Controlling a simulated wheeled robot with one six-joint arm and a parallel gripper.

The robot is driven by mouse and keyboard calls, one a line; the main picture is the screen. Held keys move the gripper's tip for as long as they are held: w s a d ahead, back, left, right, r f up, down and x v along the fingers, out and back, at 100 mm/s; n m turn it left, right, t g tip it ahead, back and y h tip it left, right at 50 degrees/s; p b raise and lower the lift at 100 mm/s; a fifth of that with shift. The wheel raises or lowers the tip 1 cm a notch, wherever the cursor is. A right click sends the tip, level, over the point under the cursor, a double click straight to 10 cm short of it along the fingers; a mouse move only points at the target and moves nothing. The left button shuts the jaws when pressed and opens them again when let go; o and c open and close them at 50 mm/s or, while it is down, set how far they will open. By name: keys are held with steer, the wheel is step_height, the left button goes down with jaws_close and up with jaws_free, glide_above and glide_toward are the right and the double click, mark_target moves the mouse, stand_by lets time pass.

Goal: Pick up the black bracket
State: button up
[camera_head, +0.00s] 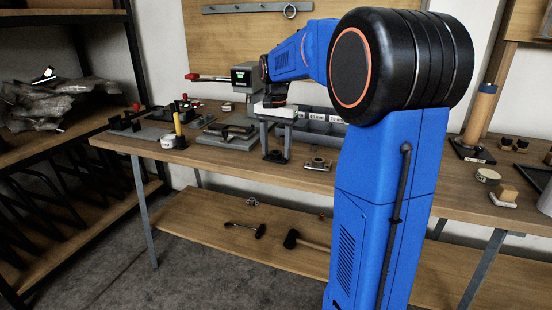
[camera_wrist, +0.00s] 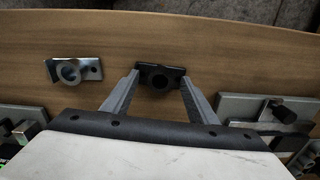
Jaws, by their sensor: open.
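The black bracket (camera_wrist: 174,73) is a flat dark plate with a raised round ring, lying on the wooden workbench (camera_wrist: 220,50) in the wrist view. My gripper (camera_wrist: 160,82) is open, with its two grey fingers spread on either side of the bracket's ring and their tips close to the plate's ends. I cannot tell whether the fingers touch it. In the head view the black bracket (camera_head: 275,157) sits at the fingertips of my gripper (camera_head: 276,152), which points down over the bench, and part of it is hidden by the fingers.
A silver bracket (camera_wrist: 73,70) of similar shape lies to the left in the wrist view; it also shows in the head view (camera_head: 318,164). Grey fixtures (camera_wrist: 255,110) stand at right. Grey bins (camera_head: 318,130) stand behind. Hammers (camera_head: 303,241) lie on the lower shelf.

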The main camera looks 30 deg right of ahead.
steer(key=c, duration=1.2)
steer(key=shift+c, duration=0.2)
steer(key=shift+r, duration=0.15)
